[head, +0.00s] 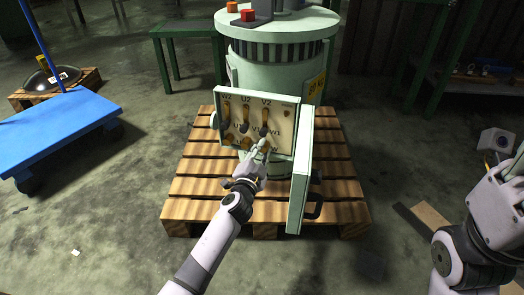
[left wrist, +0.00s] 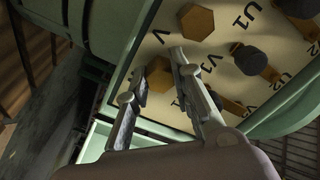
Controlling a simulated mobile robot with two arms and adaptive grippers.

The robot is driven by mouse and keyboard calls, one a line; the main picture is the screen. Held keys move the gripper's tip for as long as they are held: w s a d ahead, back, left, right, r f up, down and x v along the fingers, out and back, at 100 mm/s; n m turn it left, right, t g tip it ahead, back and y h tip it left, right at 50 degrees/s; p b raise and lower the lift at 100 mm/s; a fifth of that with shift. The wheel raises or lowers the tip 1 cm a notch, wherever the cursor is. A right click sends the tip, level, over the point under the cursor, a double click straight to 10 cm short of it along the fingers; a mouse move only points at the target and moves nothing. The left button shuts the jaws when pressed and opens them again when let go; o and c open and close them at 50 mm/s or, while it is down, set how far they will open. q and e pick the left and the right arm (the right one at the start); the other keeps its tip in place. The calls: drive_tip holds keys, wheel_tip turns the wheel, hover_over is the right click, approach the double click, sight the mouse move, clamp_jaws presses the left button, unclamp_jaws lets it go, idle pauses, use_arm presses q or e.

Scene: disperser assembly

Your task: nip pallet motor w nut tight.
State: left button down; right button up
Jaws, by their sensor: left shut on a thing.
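The pale green motor (head: 275,70) stands upright on the wooden pallet (head: 190,187). Its terminal box (head: 221,92) is open at the front, showing brass-coloured terminals, dark posts and printed labels. My left gripper (head: 263,147) reaches into the lower right of the box. In the left wrist view its fingers (left wrist: 159,72) are shut on a brass hex nut (left wrist: 158,76). The nut's label is partly hidden, so I cannot read it surely. Another hex nut (left wrist: 196,22) is just beyond the fingers. My right gripper (head: 510,178) is at the far right, away from the motor; its fingertips are unclear.
The open green box door (head: 301,180) stands just right of my left gripper. A blue cart (head: 60,135) and a small pallet with a dark domed part (head: 50,77) are at left. Green tables are behind. A board (head: 432,217) lies on the floor at right.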

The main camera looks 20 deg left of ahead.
use_arm(q)
drive_tip(key=m+p, duration=0.1)
drive_tip(key=m, duration=1)
drive_tip(key=shift+m, duration=0.3)
idle(0.4)
drive_tip(key=c, duration=1.4)
unclamp_jaws()
drive_tip(key=s, duration=1.2)
